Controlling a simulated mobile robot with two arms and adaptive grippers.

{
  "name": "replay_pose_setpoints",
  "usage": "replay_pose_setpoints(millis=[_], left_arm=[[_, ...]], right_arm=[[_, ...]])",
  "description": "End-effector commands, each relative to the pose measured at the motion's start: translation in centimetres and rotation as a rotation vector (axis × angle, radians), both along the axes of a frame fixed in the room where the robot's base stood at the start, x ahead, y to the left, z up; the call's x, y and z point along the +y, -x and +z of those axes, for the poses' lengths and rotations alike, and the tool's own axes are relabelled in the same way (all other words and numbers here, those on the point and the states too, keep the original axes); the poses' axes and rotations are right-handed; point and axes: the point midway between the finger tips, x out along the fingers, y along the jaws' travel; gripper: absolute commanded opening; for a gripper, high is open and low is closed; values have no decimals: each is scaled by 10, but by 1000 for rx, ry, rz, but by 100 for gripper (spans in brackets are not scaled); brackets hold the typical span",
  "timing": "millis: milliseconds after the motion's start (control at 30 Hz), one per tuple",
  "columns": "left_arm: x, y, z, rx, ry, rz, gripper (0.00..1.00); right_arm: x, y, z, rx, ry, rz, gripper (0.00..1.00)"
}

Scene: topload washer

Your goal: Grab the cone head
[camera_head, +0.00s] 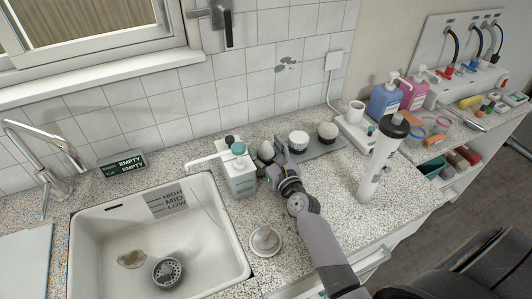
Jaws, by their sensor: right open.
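A grey, rounded cone-like head (265,150) stands at the left end of a dark grey tray (318,149) on the counter, near the tiled wall. A cream round head (298,141) and a beige round head (327,131) stand on the same tray to its right. My right gripper (280,150) is open, pointing toward the wall, just right of the grey head. Its fingers are small and dark here, and I cannot tell whether they touch the head. The gripper and wrist hide part of the tray. My left gripper is not in view.
A teal and white pump bottle (241,176) stands close on the left. A small white round dish (265,241) lies in front. A tall white cylinder with a black top (383,155) stands right. The sink (160,240) is at left. Counter between dish and cylinder is mostly under my arm.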

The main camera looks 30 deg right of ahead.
Motion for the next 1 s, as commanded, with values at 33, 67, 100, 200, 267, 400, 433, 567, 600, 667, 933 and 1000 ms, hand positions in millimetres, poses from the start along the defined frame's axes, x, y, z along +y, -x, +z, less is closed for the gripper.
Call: replay_pose_setpoints(millis=[33,67,100,200,267,400,433,567,600,667,933,1000], left_arm=[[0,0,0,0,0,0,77],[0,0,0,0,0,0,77],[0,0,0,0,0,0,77],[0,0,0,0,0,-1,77],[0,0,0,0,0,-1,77],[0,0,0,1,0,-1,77],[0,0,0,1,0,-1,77],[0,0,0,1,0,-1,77],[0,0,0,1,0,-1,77],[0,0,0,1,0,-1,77],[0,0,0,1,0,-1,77],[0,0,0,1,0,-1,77]], right_arm=[[0,0,0,0,0,0,61],[0,0,0,0,0,0,60],[0,0,0,0,0,0,58],[0,0,0,0,0,0,51],[0,0,0,0,0,0,47],[0,0,0,0,0,0,38],[0,0,0,0,0,0,36],[0,1,0,1,0,1,27],[0,1,0,1,0,1,24],[0,1,0,1,0,1,20],[1,1,-1,2,0,1,7],[1,1,-1,2,0,1,7]])
